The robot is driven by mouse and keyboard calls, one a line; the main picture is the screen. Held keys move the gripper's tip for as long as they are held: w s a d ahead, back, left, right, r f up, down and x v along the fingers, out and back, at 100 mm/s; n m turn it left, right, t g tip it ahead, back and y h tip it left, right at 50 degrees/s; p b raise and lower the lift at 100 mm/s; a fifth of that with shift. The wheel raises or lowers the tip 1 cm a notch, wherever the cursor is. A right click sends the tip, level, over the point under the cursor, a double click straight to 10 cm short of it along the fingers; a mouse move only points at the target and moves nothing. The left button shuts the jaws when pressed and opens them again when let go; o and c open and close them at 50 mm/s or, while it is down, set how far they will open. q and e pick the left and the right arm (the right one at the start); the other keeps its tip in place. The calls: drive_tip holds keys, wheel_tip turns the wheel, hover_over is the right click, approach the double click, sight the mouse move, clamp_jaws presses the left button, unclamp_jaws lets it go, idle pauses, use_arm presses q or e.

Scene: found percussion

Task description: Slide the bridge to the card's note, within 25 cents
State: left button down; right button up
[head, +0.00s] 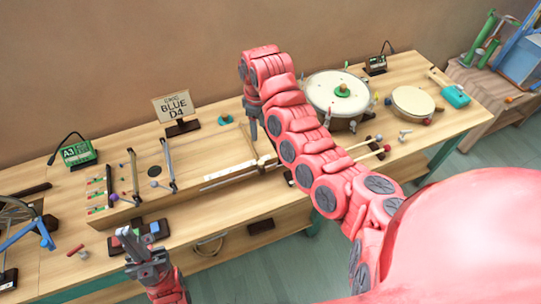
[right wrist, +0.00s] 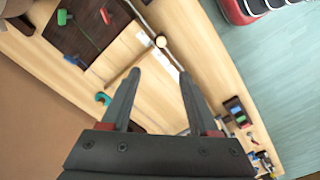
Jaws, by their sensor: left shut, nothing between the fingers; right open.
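The card (head: 174,106) stands on the bench and reads BLUE D4. A long wooden string box (head: 215,165) lies before it. Two dark crossbars (head: 136,174) (head: 168,163) with ball ends lie across its left part. A pale bar with a round end (right wrist: 161,41) crosses it near my right gripper; I cannot tell which bar is the bridge. My right gripper (right wrist: 159,76) is open and empty above the box, beyond the pale bar; it also points down in the head view (head: 254,136).
A green display (head: 79,153) reading A3 stands at the left. A teal knob (head: 225,119) lies behind the box. A white scale strip (head: 228,175) runs along its front. Drums (head: 338,92) stand at the right. My right arm hides the bench middle.

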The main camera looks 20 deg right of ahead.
drive_tip(key=b, duration=0.4)
hover_over(261, 162)
wheel_tip(261, 162, down, 10)
drive_tip(key=shift+r, duration=0.1)
wheel_tip(261, 162, down, 6)
drive_tip(key=shift+r+p, duration=0.25)
drive_tip(key=shift+p, duration=0.75)
drive_tip(key=shift+w+f, duration=0.1)
drive_tip(key=shift+f, duration=0.9)
clamp_jaws()
